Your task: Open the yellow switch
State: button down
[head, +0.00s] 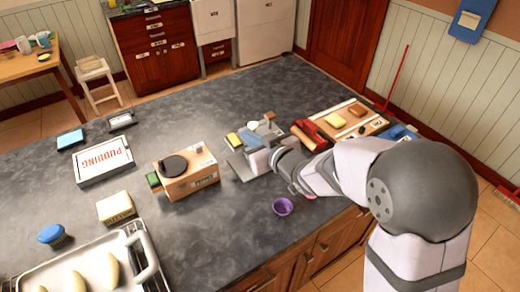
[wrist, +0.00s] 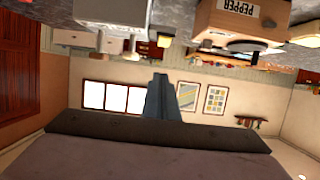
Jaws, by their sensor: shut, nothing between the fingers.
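My gripper (wrist: 160,78) shows in the wrist view with its grey fingers together and nothing between them. That view is upside down. In the head view my arm reaches in from the right, and its end is over the grey counter (head: 90,265), close to a grey device; the fingertips are hard to make out there. I cannot tell for sure which thing is the yellow switch. A small yellow block (head: 234,139) lies just beyond my gripper in the head view. A small yellow thing (wrist: 163,41) also shows above the fingers in the wrist view.
A wooden box with a black disc (head: 173,166) stands left of my gripper. A purple cup (head: 283,207) is near the front edge. The middle back counter is clear.

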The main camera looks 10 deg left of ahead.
jog(key=shift+f+b+v, duration=0.2)
jog(key=shift+v, duration=0.7)
jog(key=shift+f+b+v, duration=0.15)
jog(key=shift+f+v, duration=0.05)
jog(key=shift+v, duration=0.7)
jog(key=shift+f+b+v, duration=0.2)
jog(key=shift+v, duration=0.7)
jog(key=shift+s+d, duration=0.15)
jog(key=s+d+f+m+g+h, duration=0.25)
jog(key=d+f+h, duration=0.25)
jog(key=d, duration=0.5)
jog(key=s+d+f+m+g+h, duration=0.1)
jog(key=s+d+f+m+h, duration=0.25)
jog(key=d, duration=0.75)
jog(key=s+d+f+m+g+h, duration=0.1)
jog(key=s+d+f+g, duration=0.1)
jog(key=s, duration=0.5)
jog(key=s+d+f+m+g, duration=0.2)
jog(key=s+d+f+g, duration=0.1)
jog(key=s, duration=0.5)
jog(key=shift+d+f+g+h, duration=0.2)
jog(key=shift+d+g+h, duration=0.2)
jog(key=shift+g, duration=0.45)
